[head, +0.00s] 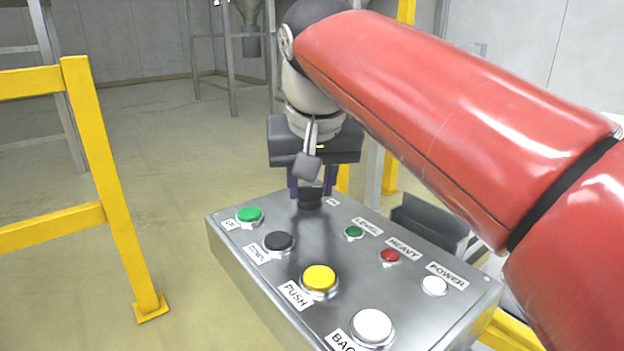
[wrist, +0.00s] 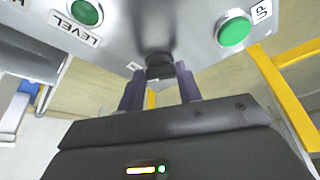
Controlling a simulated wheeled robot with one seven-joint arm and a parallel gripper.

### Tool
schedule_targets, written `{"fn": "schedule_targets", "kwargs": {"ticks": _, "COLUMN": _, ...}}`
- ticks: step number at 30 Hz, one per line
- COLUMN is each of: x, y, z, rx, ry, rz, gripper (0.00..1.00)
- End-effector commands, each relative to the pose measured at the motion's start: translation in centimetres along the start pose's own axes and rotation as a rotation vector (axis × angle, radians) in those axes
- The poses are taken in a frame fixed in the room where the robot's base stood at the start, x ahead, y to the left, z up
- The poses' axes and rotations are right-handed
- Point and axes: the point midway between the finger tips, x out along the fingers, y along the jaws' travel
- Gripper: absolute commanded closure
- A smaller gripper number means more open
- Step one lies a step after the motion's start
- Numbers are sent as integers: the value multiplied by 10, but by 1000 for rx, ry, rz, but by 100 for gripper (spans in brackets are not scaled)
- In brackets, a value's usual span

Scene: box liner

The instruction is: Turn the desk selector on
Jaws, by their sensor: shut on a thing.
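The desk selector (head: 310,200) is a black knob at the far end of the grey metal control desk (head: 345,262). It also shows in the wrist view (wrist: 159,68), upside down, between the tips of my fingers. My gripper (head: 313,188) points down at the knob, with its two dark purple fingers on either side of it; it also shows in the wrist view (wrist: 157,84). It is shut on the selector. The small label beside the knob is too small to read, and the knob's pointer mark is hidden.
Green (head: 249,215), black (head: 278,241), yellow (head: 319,279) and white (head: 373,326) buttons line the desk's left side. LEVEL, HEAVY and POWER lamps (head: 434,285) line the right. Yellow railing (head: 85,160) stands left. My red arm crosses above the desk's right side.

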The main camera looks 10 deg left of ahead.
Motion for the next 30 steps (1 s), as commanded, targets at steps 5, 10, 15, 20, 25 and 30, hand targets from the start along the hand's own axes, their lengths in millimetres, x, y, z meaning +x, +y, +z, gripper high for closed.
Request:
{"fn": "schedule_targets", "kwargs": {"ticks": 5, "x": 0, "y": -1, "z": 0, "rx": 14, "ry": 0, "rz": 4, "gripper": 88}}
{"fn": "schedule_targets", "kwargs": {"ticks": 10, "x": 0, "y": -1, "z": 0, "rx": 15, "ry": 0, "rz": 5, "gripper": 88}}
{"fn": "schedule_targets", "kwargs": {"ticks": 15, "x": 0, "y": -1, "z": 0, "rx": 15, "ry": 0, "rz": 5, "gripper": 63}}
{"fn": "schedule_targets", "kwargs": {"ticks": 20, "x": 0, "y": 0, "z": 0, "rx": 14, "ry": 0, "rz": 5, "gripper": 44}}
{"fn": "schedule_targets", "kwargs": {"ticks": 25, "x": 0, "y": 0, "z": 0, "rx": 14, "ry": 0, "rz": 5, "gripper": 44}}
{"fn": "schedule_targets", "kwargs": {"ticks": 30, "x": -5, "y": 0, "z": 0, "rx": 14, "ry": 1, "rz": 5, "gripper": 44}}
